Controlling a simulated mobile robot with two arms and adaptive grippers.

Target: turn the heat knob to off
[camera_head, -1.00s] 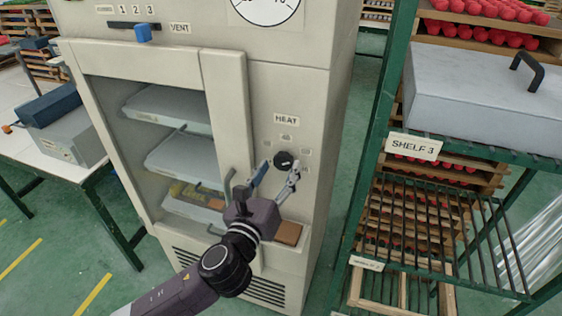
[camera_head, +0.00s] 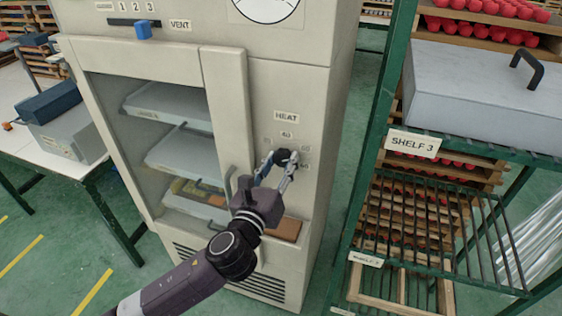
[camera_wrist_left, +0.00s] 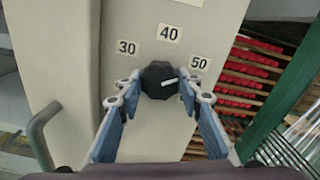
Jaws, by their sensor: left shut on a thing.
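The heat knob (camera_head: 285,155) is a dark round knob on the cabinet's front, under the HEAT label (camera_head: 286,116). In the left wrist view the knob (camera_wrist_left: 158,78) has a white pointer line aimed right, a little below the 50 label (camera_wrist_left: 200,62). The 40 label (camera_wrist_left: 169,33) is above the knob and the 30 label (camera_wrist_left: 127,47) is up and left. My left gripper (camera_head: 282,160) is shut on the knob, one finger on each side. An off label cannot be made out. My right gripper is not in view.
The cabinet door handle (camera_head: 230,185) stands out left of my left gripper. A brown block (camera_head: 287,230) rests on the ledge below. A blue vent slider (camera_head: 143,32) is at the top left. A green shelf rack (camera_head: 375,130) stands to the right.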

